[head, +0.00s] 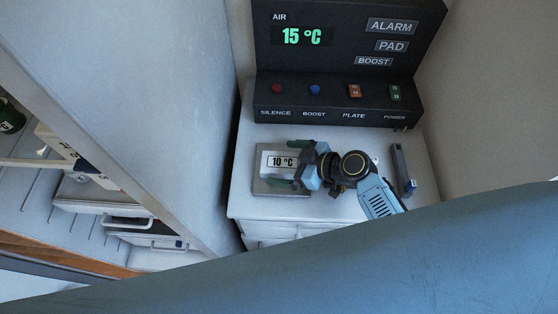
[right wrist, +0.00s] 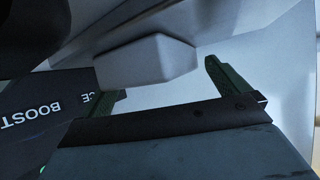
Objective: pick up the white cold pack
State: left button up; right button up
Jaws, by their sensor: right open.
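The white cold pack (head: 267,157) appears as a pale block with a "10 °C" label, on a grey plate (head: 282,190) on the white cabinet top. My right gripper (head: 291,165) comes to it from the right, with its dark green fingers open on either side of the labelled part. In the right wrist view, a white block (right wrist: 147,62), which looks like the pack, shows beside the open fingers (right wrist: 168,88). I cannot tell whether a finger touches it. The gripper covers the pack's right end in the head view. My left gripper is not in view.
A black control panel (head: 345,60) reading 15 °C, with several buttons, stands behind. A dark bar-shaped object (head: 403,170) lies at the right of the cabinet top. A pale wall (head: 130,80) rises at the left, with a shelf of items beyond. A blue surface fills the foreground.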

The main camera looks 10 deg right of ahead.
jog(key=shift+s, duration=0.1)
jog(key=c, duration=1.5)
jog(key=shift+o, duration=0.2)
